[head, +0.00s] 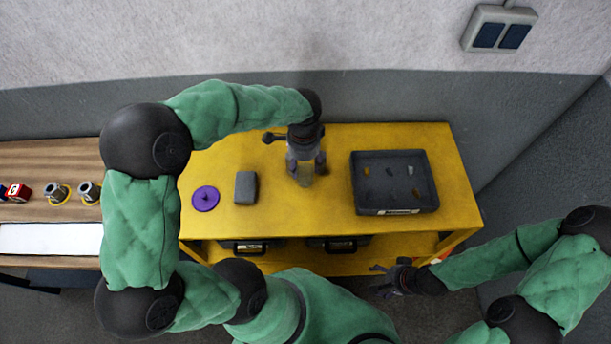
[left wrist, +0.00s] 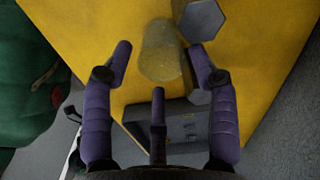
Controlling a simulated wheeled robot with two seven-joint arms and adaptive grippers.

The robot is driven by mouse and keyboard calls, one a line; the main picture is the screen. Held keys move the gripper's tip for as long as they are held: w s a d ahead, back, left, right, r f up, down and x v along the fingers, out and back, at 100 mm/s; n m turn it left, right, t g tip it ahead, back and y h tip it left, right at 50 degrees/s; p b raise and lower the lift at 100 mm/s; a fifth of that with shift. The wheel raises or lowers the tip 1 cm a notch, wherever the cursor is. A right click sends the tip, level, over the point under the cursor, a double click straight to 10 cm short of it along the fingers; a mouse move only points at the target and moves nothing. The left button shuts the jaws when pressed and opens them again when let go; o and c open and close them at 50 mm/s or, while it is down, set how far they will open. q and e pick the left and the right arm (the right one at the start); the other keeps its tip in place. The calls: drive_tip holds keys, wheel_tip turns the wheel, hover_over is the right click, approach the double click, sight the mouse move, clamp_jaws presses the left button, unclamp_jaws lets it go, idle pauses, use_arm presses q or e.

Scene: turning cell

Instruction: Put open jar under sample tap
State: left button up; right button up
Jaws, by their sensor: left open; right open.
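A pale, see-through jar (head: 305,180) stands on the yellow table, partly hidden by my left gripper. In the left wrist view the jar (left wrist: 160,52) lies ahead of and between the spread fingertips. My left gripper (head: 306,168) is open around or just above it; contact cannot be told. A grey hexagonal-ended part (left wrist: 202,20) is right beside the jar, possibly part of the sample tap. In the head view a dark knob (head: 268,137) sticks out behind my left gripper; the rest is hidden. A purple lid (head: 206,198) lies on the table at left. My right gripper (head: 388,280) is open and empty in front of the table.
On the yellow table (head: 330,222) a grey block (head: 245,187) lies left of the jar. A black tray (head: 395,209) with several small pieces stands to its right. A wooden bench (head: 50,155) with small fittings adjoins at left. The table's far right corner is clear.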

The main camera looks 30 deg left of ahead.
sight(304, 174)
use_arm(q)
drive_tip(key=shift+f+b, duration=0.5)
drive_tip(key=shift+f, duration=2.35)
drive_tip(key=c, duration=0.8)
